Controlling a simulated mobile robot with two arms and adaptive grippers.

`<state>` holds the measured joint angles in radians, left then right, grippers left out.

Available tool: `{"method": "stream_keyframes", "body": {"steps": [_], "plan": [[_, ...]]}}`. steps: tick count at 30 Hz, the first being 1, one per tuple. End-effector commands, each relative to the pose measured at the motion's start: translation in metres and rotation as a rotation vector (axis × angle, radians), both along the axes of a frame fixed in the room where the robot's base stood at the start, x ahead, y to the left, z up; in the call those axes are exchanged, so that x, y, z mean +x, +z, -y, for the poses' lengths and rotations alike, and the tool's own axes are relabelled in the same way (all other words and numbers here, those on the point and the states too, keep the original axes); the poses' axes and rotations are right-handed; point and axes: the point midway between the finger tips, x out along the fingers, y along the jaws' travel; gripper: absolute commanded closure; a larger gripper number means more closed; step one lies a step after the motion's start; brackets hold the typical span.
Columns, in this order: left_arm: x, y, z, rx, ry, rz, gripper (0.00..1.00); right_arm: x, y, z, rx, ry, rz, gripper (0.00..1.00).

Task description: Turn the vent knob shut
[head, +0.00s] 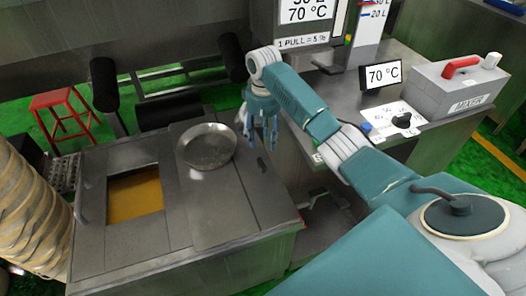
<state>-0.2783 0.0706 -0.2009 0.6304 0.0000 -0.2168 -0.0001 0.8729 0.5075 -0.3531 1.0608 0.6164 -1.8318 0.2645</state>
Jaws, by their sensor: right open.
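A black knob (403,120) sits on a white marked plate (392,114) on the steel counter at the right; I take it to be the vent knob. Its markings are too small to read surely. My right gripper (262,138) is open and empty, with its fingers pointing down. It hangs near the right edge of the steel table, well to the left of the knob and apart from it. My left gripper is not in view.
A round metal pan (207,146) lies on the steel table (215,215) beside an opening with yellow content (135,195). A red stool (62,112) stands left.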

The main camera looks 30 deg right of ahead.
Motion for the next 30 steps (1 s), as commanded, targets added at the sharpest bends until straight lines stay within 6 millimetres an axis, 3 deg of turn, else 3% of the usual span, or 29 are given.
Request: {"method": "stream_keyframes", "body": {"steps": [9, 12, 19, 24, 30], "plan": [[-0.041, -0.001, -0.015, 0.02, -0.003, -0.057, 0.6, -0.002, -0.053, -0.001, 0.0, 0.001, -0.006, 0.52], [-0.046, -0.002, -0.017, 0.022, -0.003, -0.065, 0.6, -0.002, -0.072, -0.001, 0.0, 0.001, -0.005, 0.52], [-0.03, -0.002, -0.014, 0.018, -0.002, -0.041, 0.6, -0.002, -0.1, -0.001, 0.0, 0.002, -0.003, 0.52], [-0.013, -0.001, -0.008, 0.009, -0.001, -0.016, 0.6, -0.001, -0.106, -0.001, -0.001, 0.003, -0.001, 0.52], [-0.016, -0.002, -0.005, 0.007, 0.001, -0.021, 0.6, -0.001, -0.106, -0.001, -0.001, 0.002, -0.001, 0.52]]}}
